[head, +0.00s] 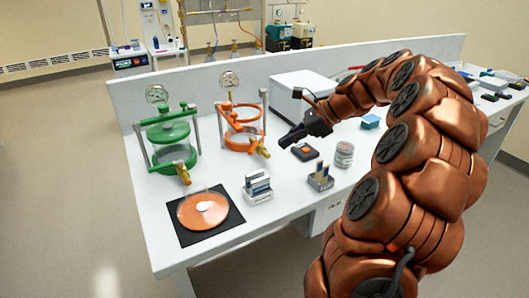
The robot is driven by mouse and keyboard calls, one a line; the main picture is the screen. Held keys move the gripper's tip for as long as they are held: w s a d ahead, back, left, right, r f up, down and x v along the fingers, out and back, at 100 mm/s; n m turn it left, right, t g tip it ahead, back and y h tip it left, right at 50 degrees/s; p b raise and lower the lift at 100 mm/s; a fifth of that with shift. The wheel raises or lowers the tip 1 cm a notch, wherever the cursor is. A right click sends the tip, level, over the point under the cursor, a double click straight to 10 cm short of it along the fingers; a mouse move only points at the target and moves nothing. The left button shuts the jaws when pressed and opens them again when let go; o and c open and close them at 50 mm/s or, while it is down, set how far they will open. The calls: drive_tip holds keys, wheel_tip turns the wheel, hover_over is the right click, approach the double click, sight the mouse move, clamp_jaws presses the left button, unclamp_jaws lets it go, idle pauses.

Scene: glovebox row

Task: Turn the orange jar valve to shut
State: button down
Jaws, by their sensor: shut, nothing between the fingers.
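The orange jar (243,129) stands on the white bench, left of the middle, in an orange frame with grey posts and a round gauge (229,80) above it. Its valve (261,149), a small brass and orange piece, sticks out at the jar's lower front right. The angle of the valve's handle is too small to tell. My gripper (285,143), black, is shut and empty. It is in the air to the right of the valve, pointing left toward it, with a small gap in the picture.
A green jar (172,142) with its own brass valve (183,174) stands to the left. In front are an orange dish (203,210) on a black mat, a slide holder (257,187) and a grey rack (321,178). A dark block (305,151) lies below my gripper. A white box (300,90) stands behind.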

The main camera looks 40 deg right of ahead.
sight(255, 145)
drive_tip(key=d+f+m+t, duration=0.1)
drive_tip(key=d+m, duration=0.2)
drive_tip(key=d, duration=0.3)
drive_tip(key=p+x, duration=0.1)
drive_tip(key=x, duration=0.8)
drive_tip(key=shift+w+a+f, duration=0.1)
drive_tip(key=shift+w+a, duration=0.05)
drive_tip(key=shift+a, duration=0.1)
drive_tip(key=shift+w+a+r+p, duration=0.1)
drive_tip(key=shift+w+a+p, duration=0.05)
drive_tip(key=shift+w+a, duration=0.25)
drive_tip(key=shift+w+a+r+p, duration=0.15)
drive_tip(key=shift+w+a, duration=0.15)
drive_tip(key=shift+w, duration=0.15)
drive_tip(key=shift+w+a+r, duration=0.1)
drive_tip(key=shift+w+a, duration=0.4)
drive_tip(key=shift+w, duration=0.2)
